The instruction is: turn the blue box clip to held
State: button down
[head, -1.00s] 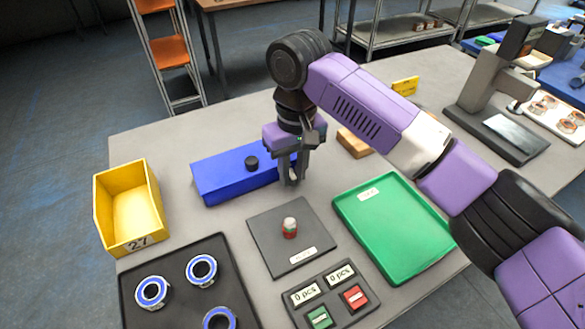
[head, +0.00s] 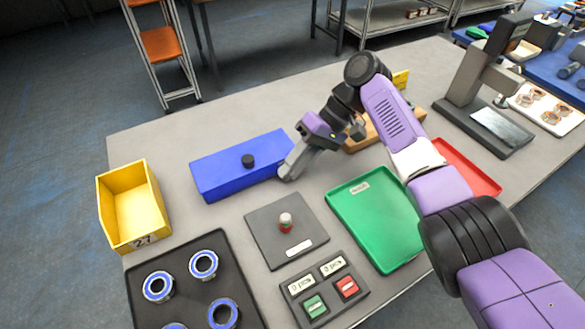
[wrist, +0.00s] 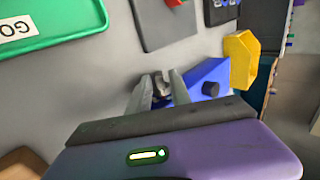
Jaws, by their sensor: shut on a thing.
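The blue box (head: 225,175) lies on the grey table at the left, with a black knob (head: 248,161) on its top. In the wrist view part of the blue box (wrist: 208,74) shows beyond my fingers. My gripper (head: 287,171) is tilted, its fingertips low at the right end of the box. In the wrist view my gripper (wrist: 161,88) is shut on a small grey piece, the clip (wrist: 161,84), between the fingers. The fingers hide most of the clip, so I cannot tell its exact angle.
A dark pad (head: 262,238) with a small red and white item (head: 285,221) lies in front. A green tray (head: 385,245) and a red tray (head: 468,168) are to the right. A yellow bin (head: 147,228) stands at the left. A wooden block (head: 385,133) lies behind my gripper.

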jog(key=shift+f+g+y, duration=0.15)
jog(key=shift+g+y, duration=0.15)
dwell(0.4)
jog(key=c, duration=1.5)
grip_release()
jog(key=shift+s+f, duration=0.1)
